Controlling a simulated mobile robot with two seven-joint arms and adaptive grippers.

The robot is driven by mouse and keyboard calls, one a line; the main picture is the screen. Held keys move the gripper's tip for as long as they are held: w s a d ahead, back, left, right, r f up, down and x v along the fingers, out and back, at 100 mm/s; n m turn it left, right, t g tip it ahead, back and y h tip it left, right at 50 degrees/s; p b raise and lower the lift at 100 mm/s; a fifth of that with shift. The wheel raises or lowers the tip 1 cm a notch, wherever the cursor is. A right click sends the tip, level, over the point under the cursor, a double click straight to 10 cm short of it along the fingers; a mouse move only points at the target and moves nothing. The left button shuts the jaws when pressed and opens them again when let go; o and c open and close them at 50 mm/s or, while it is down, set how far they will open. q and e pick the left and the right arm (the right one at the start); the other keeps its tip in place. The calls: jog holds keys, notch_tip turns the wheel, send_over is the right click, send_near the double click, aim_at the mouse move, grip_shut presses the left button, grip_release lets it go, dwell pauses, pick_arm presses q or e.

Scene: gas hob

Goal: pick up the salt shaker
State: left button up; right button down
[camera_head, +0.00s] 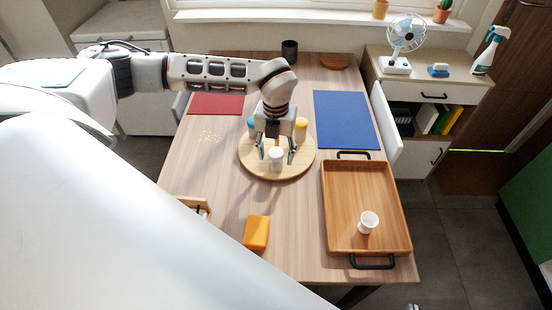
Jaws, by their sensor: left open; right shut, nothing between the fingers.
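A round wooden board (260,172) lies on the table with several small shakers on it. A white shaker (277,161), which looks like the salt shaker, stands upright near its front. A yellow shaker (301,128) stands at the right and a blue one (252,125) at the left. My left gripper (277,152) points down over the board with its fingers open. Its fingers appear on either side of the white shaker; I cannot tell whether they touch it. The gripper hides the middle of the board. My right gripper is not clearly visible.
A wooden tray (340,215) with black handles holds a white cup (368,222) at the right. An orange block (256,233) lies in front. A red mat (216,103), a blue mat (345,120) and a dark cup (289,51) are farther back.

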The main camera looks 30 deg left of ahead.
pick_arm(q)
jog(key=shift+f, duration=0.35)
jog(key=c, duration=1.2)
jog(key=shift+r, duration=0.1)
